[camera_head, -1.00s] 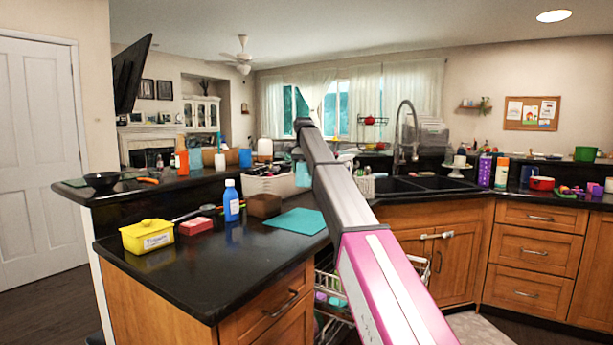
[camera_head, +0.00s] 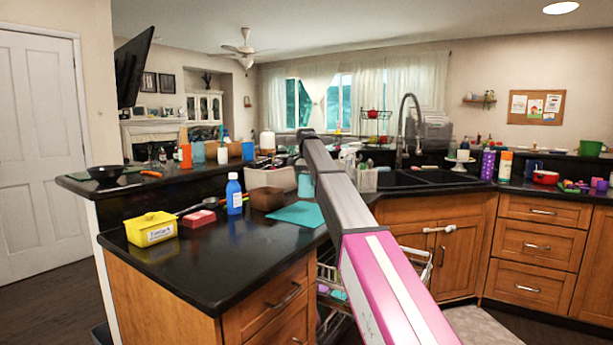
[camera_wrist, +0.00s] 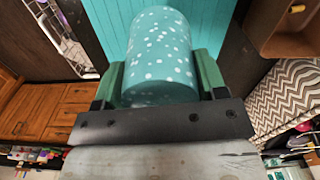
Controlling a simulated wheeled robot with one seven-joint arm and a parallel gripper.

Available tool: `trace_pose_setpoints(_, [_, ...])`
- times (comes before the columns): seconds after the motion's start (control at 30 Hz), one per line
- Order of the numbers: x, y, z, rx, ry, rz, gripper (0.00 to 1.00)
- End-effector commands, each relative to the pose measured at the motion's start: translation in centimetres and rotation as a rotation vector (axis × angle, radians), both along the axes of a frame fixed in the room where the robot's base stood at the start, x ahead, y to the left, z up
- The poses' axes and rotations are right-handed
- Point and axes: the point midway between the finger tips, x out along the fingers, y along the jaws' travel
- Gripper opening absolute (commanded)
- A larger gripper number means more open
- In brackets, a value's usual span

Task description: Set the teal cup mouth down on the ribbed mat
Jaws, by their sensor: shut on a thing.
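The teal cup with white dots (camera_wrist: 160,55) is between the green fingers of my gripper (camera_wrist: 160,72) in the wrist view. My gripper is shut on it. In the head view the cup (camera_head: 305,185) shows beside the far end of my arm, above the back of the mat; the fingers are hidden there. The teal ribbed mat (camera_head: 292,215) lies flat on the black counter. In the wrist view the mat (camera_wrist: 108,22) fills the space beyond the cup. I cannot tell which way the mouth faces or whether cup and mat touch.
A brown box (camera_head: 267,199) stands close to the mat's left, with a blue bottle (camera_head: 234,195) beside it. A red block (camera_head: 198,219) and a yellow tub (camera_head: 152,229) sit further left. The front counter is clear. A raised ledge (camera_head: 160,182) runs behind; the sink (camera_head: 420,178) is right.

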Motion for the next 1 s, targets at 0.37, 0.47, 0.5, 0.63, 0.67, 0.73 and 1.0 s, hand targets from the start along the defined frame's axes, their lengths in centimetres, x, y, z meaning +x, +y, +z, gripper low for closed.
trace_pose_setpoints(0.37, [-0.1,0.0,-3.0,0.000,0.001,0.000,0.42])
trace_pose_setpoints(0.47, [-0.1,0.0,-3.8,0.000,0.000,0.000,0.42])
trace_pose_setpoints(0.5, [-0.1,0.0,-4.1,0.000,0.001,0.000,0.42])
trace_pose_setpoints(0.63, [-0.1,0.0,-5.1,0.000,0.001,0.000,0.42])
trace_pose_setpoints(0.67, [-0.1,0.0,-5.2,0.000,0.001,0.000,0.42])
trace_pose_setpoints(0.73, [-0.1,0.0,-5.7,0.000,0.001,0.000,0.42])
trace_pose_setpoints(1.0, [0.0,0.0,-6.6,0.000,0.000,0.000,0.42])
